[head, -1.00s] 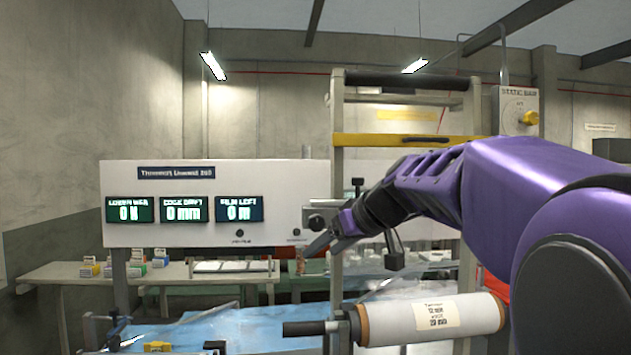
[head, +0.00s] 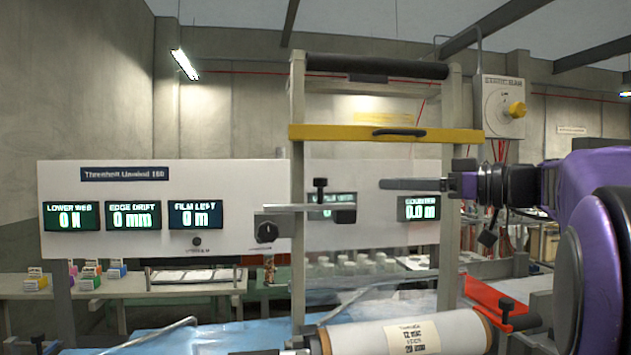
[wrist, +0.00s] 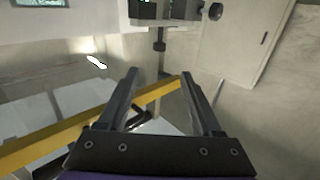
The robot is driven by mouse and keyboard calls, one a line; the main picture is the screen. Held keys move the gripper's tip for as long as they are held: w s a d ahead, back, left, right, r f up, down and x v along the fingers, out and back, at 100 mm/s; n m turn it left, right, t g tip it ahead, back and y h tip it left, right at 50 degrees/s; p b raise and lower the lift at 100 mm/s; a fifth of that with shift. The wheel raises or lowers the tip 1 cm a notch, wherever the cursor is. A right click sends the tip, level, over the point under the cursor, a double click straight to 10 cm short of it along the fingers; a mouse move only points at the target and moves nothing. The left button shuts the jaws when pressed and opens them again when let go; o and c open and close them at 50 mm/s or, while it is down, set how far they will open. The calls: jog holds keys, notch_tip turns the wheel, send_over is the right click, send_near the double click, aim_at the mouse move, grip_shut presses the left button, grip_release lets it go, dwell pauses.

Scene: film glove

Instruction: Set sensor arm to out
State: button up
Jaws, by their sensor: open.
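A thin grey horizontal arm (head: 292,208), which looks like the sensor arm, crosses the left post of the frame. It carries a small block (head: 343,215) and an upright black thumbscrew (head: 320,190). My gripper (head: 383,184) is to the right of the thumbscrew, pointing left, apart from it in the picture. In the wrist view my gripper (wrist: 160,73) is open with nothing between its fingers. A dark thumbscrew (wrist: 160,40) under a grey block shows beyond the fingertips there. I cannot read any position marks for the arm.
A yellow bar (head: 350,133) spans the frame above my gripper. A film roll (head: 410,336) lies low in front. A box with a yellow knob (head: 516,109) is at the upper right.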

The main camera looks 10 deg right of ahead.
aim_at(320, 179)
jog(key=x, duration=0.5)
jog(key=p+x, duration=0.1)
jog(key=x, duration=0.5)
jog(key=p+x, duration=0.1)
jog(key=x, duration=0.5)
jog(key=shift+r, duration=0.35)
grip_shut()
dwell(0.6)
